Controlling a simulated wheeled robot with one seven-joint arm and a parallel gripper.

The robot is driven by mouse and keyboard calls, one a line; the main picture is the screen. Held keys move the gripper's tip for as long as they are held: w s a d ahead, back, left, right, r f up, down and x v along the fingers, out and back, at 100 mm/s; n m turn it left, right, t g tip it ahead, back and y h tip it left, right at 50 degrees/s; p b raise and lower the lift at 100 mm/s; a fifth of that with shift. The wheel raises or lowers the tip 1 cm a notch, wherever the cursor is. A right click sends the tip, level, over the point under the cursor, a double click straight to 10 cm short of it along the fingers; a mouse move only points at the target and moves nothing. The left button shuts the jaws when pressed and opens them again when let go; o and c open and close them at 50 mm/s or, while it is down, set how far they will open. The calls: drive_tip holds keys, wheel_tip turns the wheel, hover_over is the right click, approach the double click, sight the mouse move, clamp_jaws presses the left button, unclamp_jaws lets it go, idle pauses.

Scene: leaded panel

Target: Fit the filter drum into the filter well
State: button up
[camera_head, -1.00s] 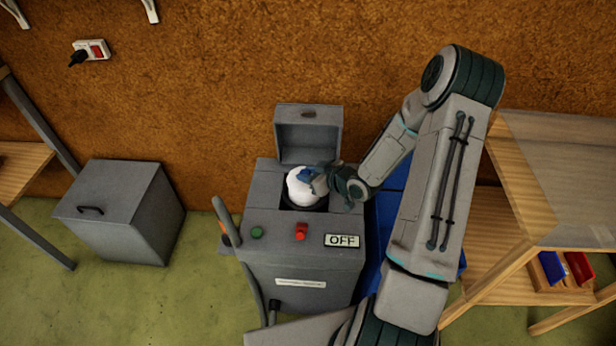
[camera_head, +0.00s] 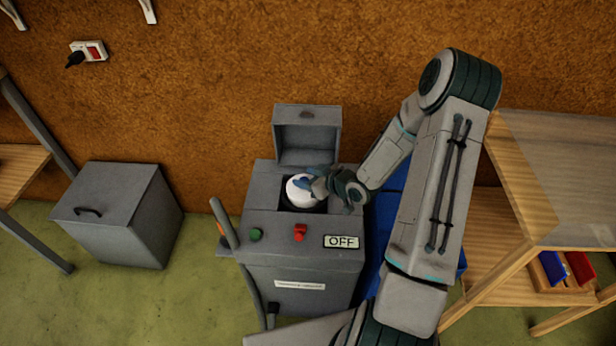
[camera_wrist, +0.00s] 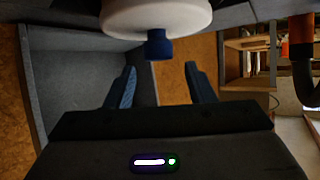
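The filter drum (camera_head: 297,190) is white with a blue knob and sits in the opening of the grey machine (camera_head: 262,205), the filter well (camera_head: 302,208). In the wrist view the drum (camera_wrist: 155,15) is at the top, with its blue knob (camera_wrist: 159,45) pointing toward my gripper. My gripper (camera_wrist: 161,72) is open, its two blue fingers apart on either side of the knob's line; the knob appears just beyond the fingertips. In the head view my gripper (camera_head: 318,183) is at the drum's right side and hides part of it. The drum's lower part is hidden.
The machine's lid (camera_head: 306,135) stands open behind the well. A green button (camera_head: 256,235), a red switch (camera_head: 300,233) and an OFF sign (camera_head: 341,242) are on its front. A grey bin (camera_head: 120,215) stands left, a wooden shelf (camera_head: 490,230) right.

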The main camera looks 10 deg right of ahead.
drive_tip(key=shift+r, duration=0.1)
drive_tip(key=shift+r+p, duration=0.25)
drive_tip(key=shift+p, duration=0.1)
drive_tip(key=s+d+r+m+g+h+p, duration=0.1)
drive_tip(key=s+d+r+h, duration=0.25)
drive_tip(key=r, duration=0.25)
drive_tip(key=s+d+r+m+g+h, duration=0.2)
drive_tip(key=s+d+r+h, duration=0.1)
drive_tip(key=s+r, duration=0.2)
drive_tip(key=s+d+r+m+g+h+p, duration=0.1)
drive_tip(key=s+d+r+h, duration=0.25)
drive_tip(key=r, duration=0.25)
drive_tip(key=s+a+r+m+g+y, duration=0.1)
drive_tip(key=s+a+r, duration=0.3)
drive_tip(key=s, duration=0.3)
drive_tip(key=s+a+r+m+g+y, duration=0.2)
drive_tip(key=s+a+r, duration=0.2)
drive_tip(key=s+a, duration=0.3)
drive_tip(key=shift+s+r+g, duration=0.25)
drive_tip(key=shift+s+g, duration=0.05)
drive_tip(key=shift+s, duration=0.35)
drive_tip(key=shift+a, duration=0.1)
